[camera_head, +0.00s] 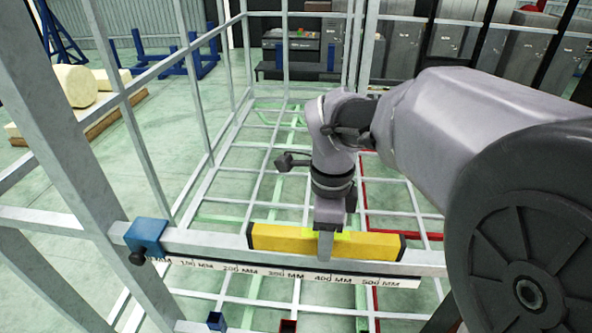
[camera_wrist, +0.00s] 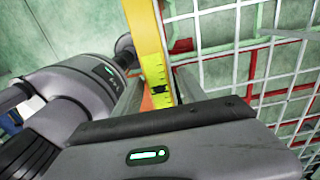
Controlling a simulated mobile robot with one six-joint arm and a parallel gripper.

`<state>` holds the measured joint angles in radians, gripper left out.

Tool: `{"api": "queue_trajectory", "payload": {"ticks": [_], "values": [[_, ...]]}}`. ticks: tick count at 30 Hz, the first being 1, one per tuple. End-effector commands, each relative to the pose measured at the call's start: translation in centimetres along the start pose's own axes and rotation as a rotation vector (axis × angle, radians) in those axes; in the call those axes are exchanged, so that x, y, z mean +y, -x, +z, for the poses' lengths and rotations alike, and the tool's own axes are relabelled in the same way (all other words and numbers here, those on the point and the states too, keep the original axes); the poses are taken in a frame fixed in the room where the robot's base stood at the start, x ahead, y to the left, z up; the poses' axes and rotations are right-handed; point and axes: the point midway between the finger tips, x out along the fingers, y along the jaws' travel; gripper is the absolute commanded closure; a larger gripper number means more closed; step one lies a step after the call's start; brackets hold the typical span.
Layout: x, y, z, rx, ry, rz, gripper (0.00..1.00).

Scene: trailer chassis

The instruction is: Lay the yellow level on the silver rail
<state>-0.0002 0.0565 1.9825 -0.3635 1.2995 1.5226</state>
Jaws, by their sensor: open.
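The yellow level (camera_head: 283,239) has black end caps and lies lengthwise along the silver rail (camera_head: 206,243), to the right of the blue clamp. It looks level with the rail and resting on it. In the wrist view, the level (camera_wrist: 147,32) runs up from my gripper, with its green-yellow vial showing. My gripper (camera_head: 327,243) points down at the middle of the level, one finger in front of it. In the wrist view, my open gripper (camera_wrist: 158,94) has its fingers on either side of the level. The exact gaps are hard to tell.
The blue clamp (camera_head: 147,237) sits at the rail's left end. A white measuring strip (camera_head: 295,275) runs along the rail's front. Upright frame posts (camera_head: 75,150) stand at the left. A white and red grid frame (camera_head: 270,170) lies below and behind the rail.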

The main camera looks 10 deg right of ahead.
Motion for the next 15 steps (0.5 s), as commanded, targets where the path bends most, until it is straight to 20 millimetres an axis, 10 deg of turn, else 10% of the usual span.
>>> {"api": "queue_trajectory", "payload": {"ticks": [15], "values": [[0.0,11.6,0.0,-0.001,0.0,-0.001,0.51]]}}
